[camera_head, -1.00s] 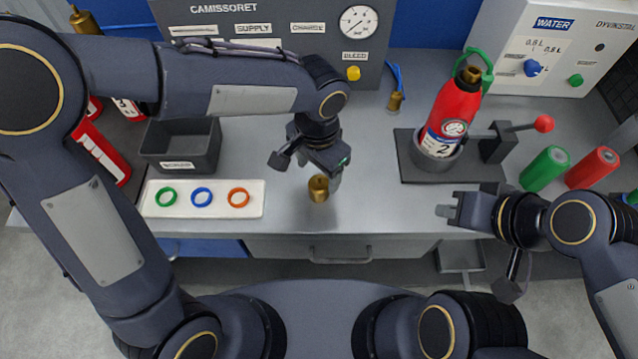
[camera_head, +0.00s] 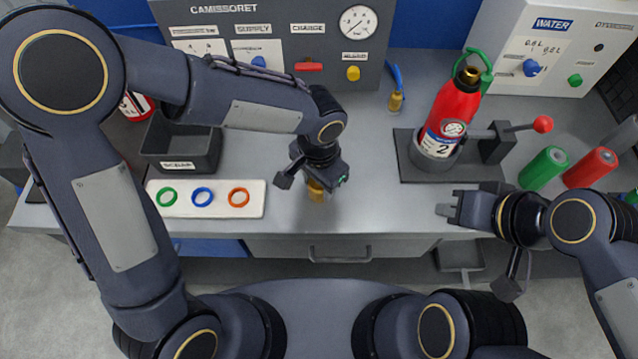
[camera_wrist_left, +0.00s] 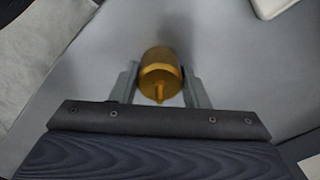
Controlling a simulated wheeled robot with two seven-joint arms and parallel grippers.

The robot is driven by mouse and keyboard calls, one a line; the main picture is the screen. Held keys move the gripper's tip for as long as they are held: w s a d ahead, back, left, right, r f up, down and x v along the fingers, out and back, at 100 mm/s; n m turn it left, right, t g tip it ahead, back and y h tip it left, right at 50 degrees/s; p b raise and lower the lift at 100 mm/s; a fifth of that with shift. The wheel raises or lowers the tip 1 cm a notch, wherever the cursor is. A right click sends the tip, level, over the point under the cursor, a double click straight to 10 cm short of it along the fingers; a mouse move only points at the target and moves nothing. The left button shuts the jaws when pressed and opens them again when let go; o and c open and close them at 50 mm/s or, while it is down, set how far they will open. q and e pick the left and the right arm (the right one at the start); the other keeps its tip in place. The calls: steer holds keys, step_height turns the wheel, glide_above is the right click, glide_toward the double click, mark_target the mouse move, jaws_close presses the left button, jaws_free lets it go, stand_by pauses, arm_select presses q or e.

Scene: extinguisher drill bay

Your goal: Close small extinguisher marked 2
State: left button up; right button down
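The small red extinguisher marked 2 (camera_head: 455,105) stands upright in a grey round holder (camera_head: 433,160) on a dark base, right of centre. Its top shows a brass neck with a green part behind it. A brass piece (camera_head: 316,190) with a small tip stands on the bench near the front edge, partly hidden by my left gripper (camera_head: 322,182). In the left wrist view, the brass piece (camera_wrist_left: 160,75) sits between the two fingers, with what looks like a narrow gap at each side. My right gripper (camera_head: 446,208) hovers empty in front of the holder; its finger opening is unclear.
A white tray (camera_head: 221,208) with green, blue and orange rings lies left of the brass piece, a dark bin (camera_head: 180,150) behind it. The bench centre is clear.

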arm_select(q)
steer(key=c, duration=0.4)
steer(key=shift+r, duration=0.1)
steer(key=shift+r, duration=0.55)
steer(key=s+d+r+b, duration=0.1)
steer(key=s+d+r, duration=0.8)
steer(key=d+r, duration=0.1)
steer(key=shift+s+r, duration=0.35)
steer(key=shift+r, duration=0.55)
steer(key=shift+d, duration=0.1)
